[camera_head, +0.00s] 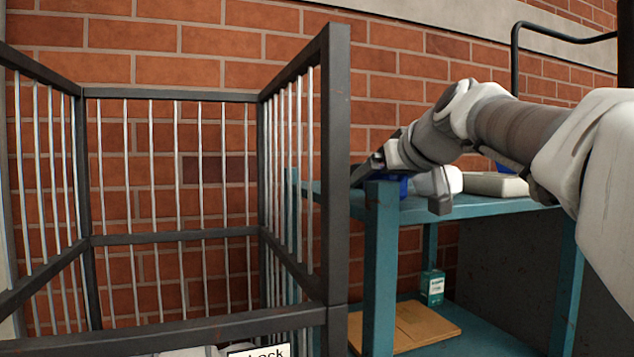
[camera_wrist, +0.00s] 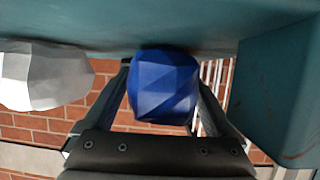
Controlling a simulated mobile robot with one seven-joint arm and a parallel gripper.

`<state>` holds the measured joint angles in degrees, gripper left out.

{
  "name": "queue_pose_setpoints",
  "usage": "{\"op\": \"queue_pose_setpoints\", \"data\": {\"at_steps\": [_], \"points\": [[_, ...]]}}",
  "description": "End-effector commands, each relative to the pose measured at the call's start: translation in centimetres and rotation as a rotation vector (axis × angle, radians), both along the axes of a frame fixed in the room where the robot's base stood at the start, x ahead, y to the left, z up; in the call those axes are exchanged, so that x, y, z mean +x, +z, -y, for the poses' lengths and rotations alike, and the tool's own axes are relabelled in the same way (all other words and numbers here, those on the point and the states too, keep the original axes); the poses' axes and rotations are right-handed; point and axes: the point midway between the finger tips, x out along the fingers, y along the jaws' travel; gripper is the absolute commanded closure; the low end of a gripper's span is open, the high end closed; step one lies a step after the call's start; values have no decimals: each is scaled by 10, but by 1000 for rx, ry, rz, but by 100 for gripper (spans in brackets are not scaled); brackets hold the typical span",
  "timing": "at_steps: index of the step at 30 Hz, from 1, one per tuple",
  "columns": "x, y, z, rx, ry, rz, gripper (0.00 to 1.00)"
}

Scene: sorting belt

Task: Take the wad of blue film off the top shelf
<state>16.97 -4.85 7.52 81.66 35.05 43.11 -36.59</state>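The wad of blue film (camera_wrist: 165,88) is a dark blue, faceted lump against the teal top shelf (camera_wrist: 130,25) in the wrist view. In the head view, a bit of the blue wad (camera_head: 392,187) shows on the shelf's left end, mostly hidden behind my gripper. My gripper (camera_wrist: 165,95) has one finger on each side of the wad, spread wide. Brick shows between the wad and the lower part of each finger. Contact at the fingertips cannot be made out clearly.
A white lump (camera_head: 438,181) and a pale grey block (camera_head: 495,184) sit to the right on the shelf. A teal post (camera_wrist: 275,85) stands close beside my gripper. A barred dark cage (camera_head: 337,200) is on the left.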

Motion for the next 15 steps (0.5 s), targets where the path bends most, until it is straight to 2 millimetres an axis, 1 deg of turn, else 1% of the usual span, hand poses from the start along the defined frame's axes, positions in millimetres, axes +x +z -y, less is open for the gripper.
{"op": "queue_pose_setpoints", "data": {"at_steps": [1, 2, 3, 8, 9, 12, 15], "points": [[0, 0, 0, 0, 0, 0, 20], [0, 0, 0, 0, 0, 0, 25], [0, 0, 0, 0, 0, 0, 32], [0, 0, 0, 0, 0, 0, 61], [0, 0, 0, 0, 0, 0, 68], [0, 0, 0, 0, 0, 0, 85], [0, 0, 0, 0, 0, 0, 85]]}}
